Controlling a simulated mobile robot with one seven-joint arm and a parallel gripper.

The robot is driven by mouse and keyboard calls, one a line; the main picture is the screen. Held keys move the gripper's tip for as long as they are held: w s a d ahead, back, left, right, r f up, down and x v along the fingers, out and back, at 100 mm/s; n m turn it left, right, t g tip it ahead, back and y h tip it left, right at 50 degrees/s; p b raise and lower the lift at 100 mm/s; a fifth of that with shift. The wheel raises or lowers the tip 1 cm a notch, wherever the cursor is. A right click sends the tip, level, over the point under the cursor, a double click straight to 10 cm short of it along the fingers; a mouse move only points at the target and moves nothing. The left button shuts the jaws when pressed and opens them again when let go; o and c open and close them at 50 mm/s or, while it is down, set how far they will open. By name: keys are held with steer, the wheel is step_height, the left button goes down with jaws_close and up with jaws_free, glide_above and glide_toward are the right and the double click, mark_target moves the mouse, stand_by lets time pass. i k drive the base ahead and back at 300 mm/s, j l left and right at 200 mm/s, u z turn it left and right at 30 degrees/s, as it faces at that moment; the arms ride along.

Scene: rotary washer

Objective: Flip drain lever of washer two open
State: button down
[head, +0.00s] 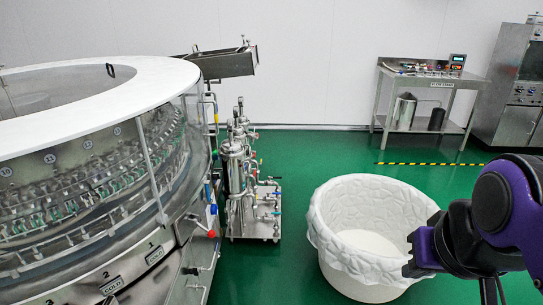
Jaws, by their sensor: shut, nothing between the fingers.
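The rotary washer (70,240) is a large round steel machine with a white top ring and clear walls, at the left. Small number labels run along its lower front; the label 2 (105,274) is above a COLD plate (112,286). A red-handled valve (211,233) and a blue-handled valve (213,208) stick out from its right side. Small metal levers (190,270) show lower on that side. I cannot tell which lever is washer two's drain lever or how it is set.
A white lined bin (331,205) stands between the washer and my arm. A steel filter skid (256,226) stands on the green floor right of the washer. A steel table (428,86) and a cabinet (513,75) are at the back right. Clear floor (300,150) lies behind the bin.

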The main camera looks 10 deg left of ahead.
mark_target(212, 233)
steer(key=i+j+u, duration=0.2)
steer(key=i, duration=0.3)
steer(key=i+j+u, duration=0.2)
steer(key=i, duration=0.3)
